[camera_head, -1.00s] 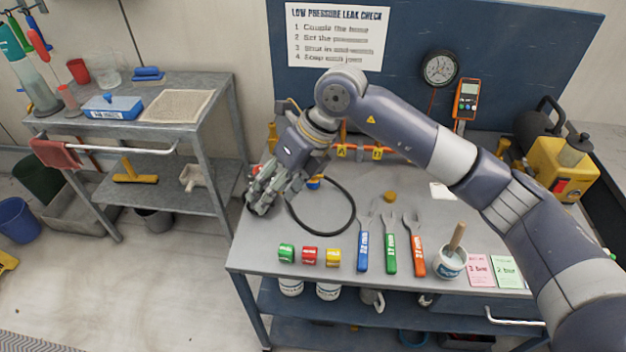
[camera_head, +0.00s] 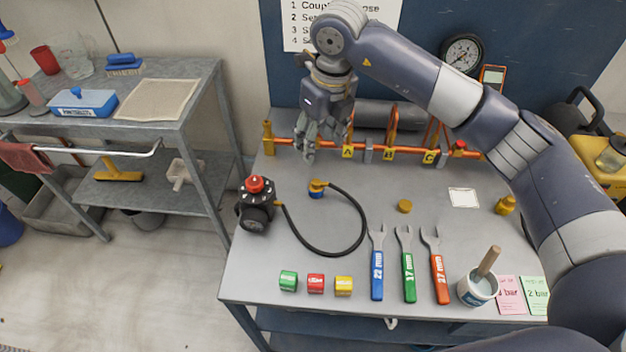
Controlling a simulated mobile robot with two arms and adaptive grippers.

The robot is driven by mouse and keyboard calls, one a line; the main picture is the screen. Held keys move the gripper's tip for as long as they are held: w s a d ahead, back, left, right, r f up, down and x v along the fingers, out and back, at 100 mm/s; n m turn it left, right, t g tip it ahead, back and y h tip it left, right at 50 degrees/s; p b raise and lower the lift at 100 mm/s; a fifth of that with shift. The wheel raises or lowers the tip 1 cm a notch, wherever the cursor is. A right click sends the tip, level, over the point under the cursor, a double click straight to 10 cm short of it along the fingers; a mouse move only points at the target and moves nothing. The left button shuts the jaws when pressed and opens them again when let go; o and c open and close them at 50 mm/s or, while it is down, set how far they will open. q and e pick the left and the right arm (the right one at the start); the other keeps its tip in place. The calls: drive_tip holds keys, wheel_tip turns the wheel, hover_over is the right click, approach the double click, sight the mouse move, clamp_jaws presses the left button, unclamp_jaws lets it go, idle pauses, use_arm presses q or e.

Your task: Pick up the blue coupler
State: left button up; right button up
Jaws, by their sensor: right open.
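The blue coupler (camera_head: 316,194) stands on the bench below a brass elbow at the end of a black hose (camera_head: 362,222). The hose loops right and back to a black regulator (camera_head: 257,213) with a red knob. My right gripper (camera_head: 311,152) is open and empty, fingers pointing down, behind the coupler and close to the copper pipe; its height above the bench is hard to judge. It is apart from the coupler in the picture. My left gripper is not in view.
A copper pipe rail (camera_head: 284,141) with yellow tags runs along the back. Green, red and yellow blocks (camera_head: 315,284) and three wrenches (camera_head: 408,270) lie at the front. A pot with a brush (camera_head: 477,288) stands at front right. The bench left of the wrenches is partly clear.

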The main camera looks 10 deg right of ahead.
drive_tip(key=b, duration=0.6)
approach(317, 182)
drive_tip(key=f, duration=0.3)
drive_tip(key=a+f, duration=0.1)
drive_tip(key=f, duration=0.1)
drive_tip(key=shift+w+f, duration=0.1)
drive_tip(key=shift+f, duration=0.25)
drive_tip(key=f, duration=0.2)
drive_tip(key=w+f+p, duration=0.1)
drive_tip(key=f, duration=0.2)
drive_tip(key=shift+w+f, duration=0.15)
drive_tip(key=shift+f, duration=0.1)
drive_tip(key=c, duration=1.2)
